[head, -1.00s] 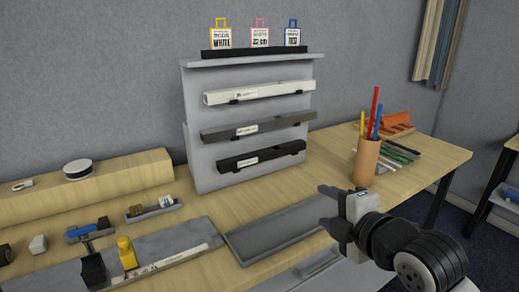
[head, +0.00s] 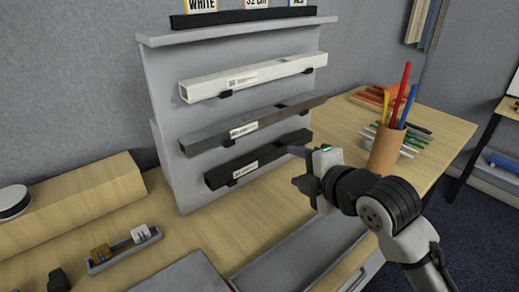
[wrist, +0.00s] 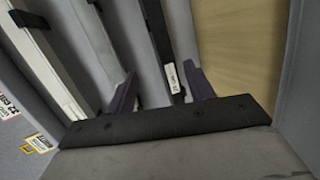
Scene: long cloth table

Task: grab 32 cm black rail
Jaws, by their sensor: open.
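A black rail (head: 275,153) with a white label lies on the lowest pegs of the grey display stand (head: 165,95). It also shows in the wrist view (wrist: 157,30), running toward the space between my fingers. My gripper (head: 299,168) is open and empty, close to the right end of this rail in the head view. Its two dark fingers show in the wrist view (wrist: 162,88); I cannot tell whether they touch the rail. I cannot read the rail's length.
A grey rail (head: 270,119) and a white rail (head: 265,73) sit above on the stand. A dark bar (head: 245,16) lies on its top. A pencil cup (head: 386,150) stands to the right, near my arm. A grey tray (head: 305,252) lies in front.

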